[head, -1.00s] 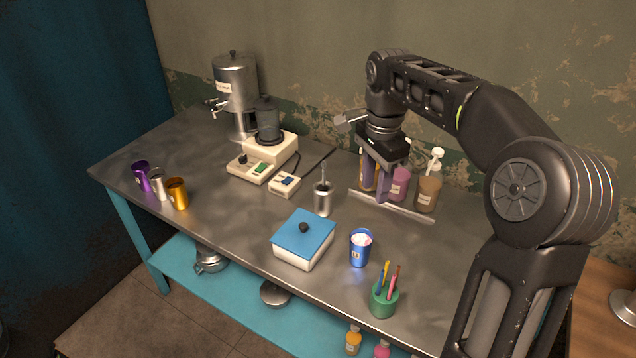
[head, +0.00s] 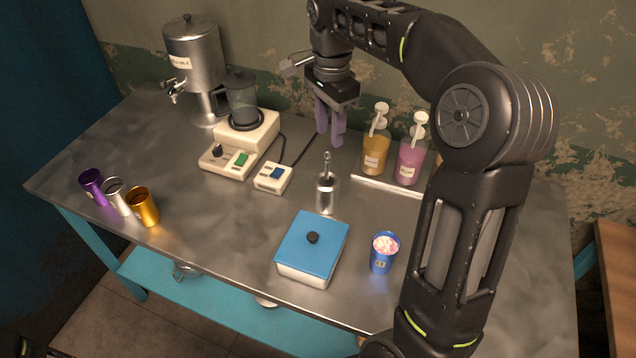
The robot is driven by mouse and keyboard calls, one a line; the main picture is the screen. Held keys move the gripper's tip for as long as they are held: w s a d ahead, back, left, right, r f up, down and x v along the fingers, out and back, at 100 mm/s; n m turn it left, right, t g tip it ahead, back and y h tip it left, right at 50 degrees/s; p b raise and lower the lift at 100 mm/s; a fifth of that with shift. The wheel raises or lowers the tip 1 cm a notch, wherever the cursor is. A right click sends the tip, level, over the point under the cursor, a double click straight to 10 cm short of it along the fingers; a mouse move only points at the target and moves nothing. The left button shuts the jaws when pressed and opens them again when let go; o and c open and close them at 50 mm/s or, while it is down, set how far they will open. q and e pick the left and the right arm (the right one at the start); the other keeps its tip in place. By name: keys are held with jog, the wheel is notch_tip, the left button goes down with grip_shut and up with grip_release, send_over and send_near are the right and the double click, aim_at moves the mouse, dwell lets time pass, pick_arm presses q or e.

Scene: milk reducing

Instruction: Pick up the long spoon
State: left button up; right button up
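The long spoon (head: 327,163) stands upright in a small metal cup (head: 326,196) near the middle of the table. Its handle end points up; its lower part is hidden inside the cup. My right gripper (head: 331,143) points down, above and behind the spoon in the head view. Its two purplish fingers appear apart with nothing between them. The fingertips show just above the spoon's top, and I see no contact. The exact distance in depth is hard to tell. My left gripper is not in view.
A blue-lidded box (head: 313,238) and a blue cup (head: 383,253) stand in front. Pump bottles (head: 375,153) stand on a tray at right. A white blender machine (head: 242,140) and a metal dispenser (head: 193,55) are behind left. Several coloured cups (head: 143,206) stand at left.

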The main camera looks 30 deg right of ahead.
aim_at(327, 158)
jog(key=f+b, duration=0.2)
jog(key=f, duration=0.1)
jog(key=f+b, duration=0.2)
jog(key=shift+w, duration=0.3)
jog(key=shift+f, duration=0.25)
jog(key=shift+s+f+b, duration=0.1)
jog(key=shift+f+b, duration=1.05)
jog(key=shift+f, duration=0.2)
